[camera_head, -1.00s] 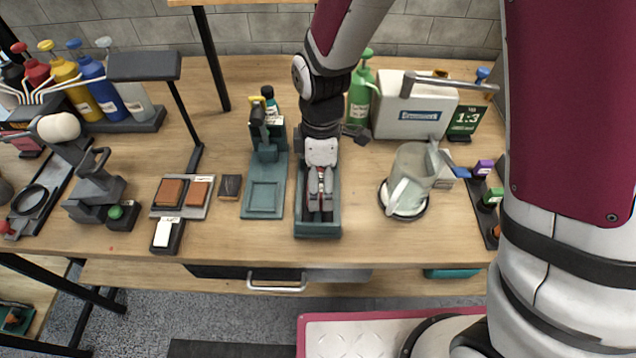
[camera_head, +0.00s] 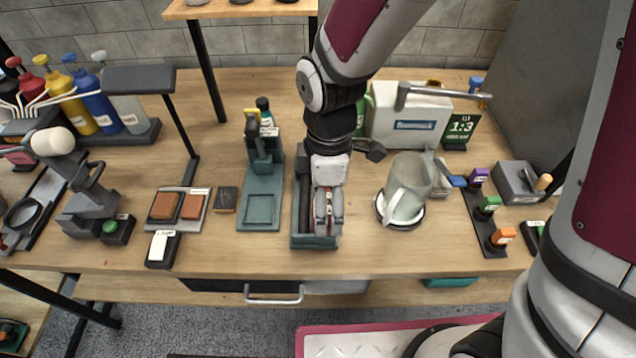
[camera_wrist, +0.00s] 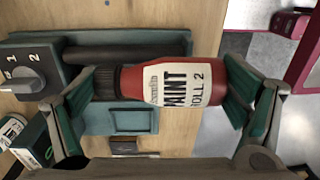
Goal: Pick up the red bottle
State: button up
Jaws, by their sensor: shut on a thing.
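The red bottle (camera_wrist: 215,82) has a dark cap and a white label reading "PAINT" and "ROLL 2". In the wrist view it lies crosswise between the two teal-padded fingers of my gripper (camera_wrist: 160,98), cap at the left finger and base at the right finger. My gripper is shut on it. In the head view my gripper (camera_head: 328,215) is over the right side of a long teal tray (camera_head: 300,242), and only a little red shows between the fingers. How high the bottle is above the tray is hard to tell.
A teal stand (camera_head: 262,205) is left of the tray. A clear pitcher (camera_head: 405,190) stands on a round base to the right. A white box (camera_head: 410,118) is behind. Pump bottles (camera_head: 75,100) stand at the far left. Table between tray and pitcher is mostly clear.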

jog(key=s+d+r+p, duration=0.1)
jog(key=s+d+p, duration=0.2)
jog(key=s+p, duration=0.7)
jog(key=shift+d, duration=0.25)
jog(key=shift+s, duration=0.1)
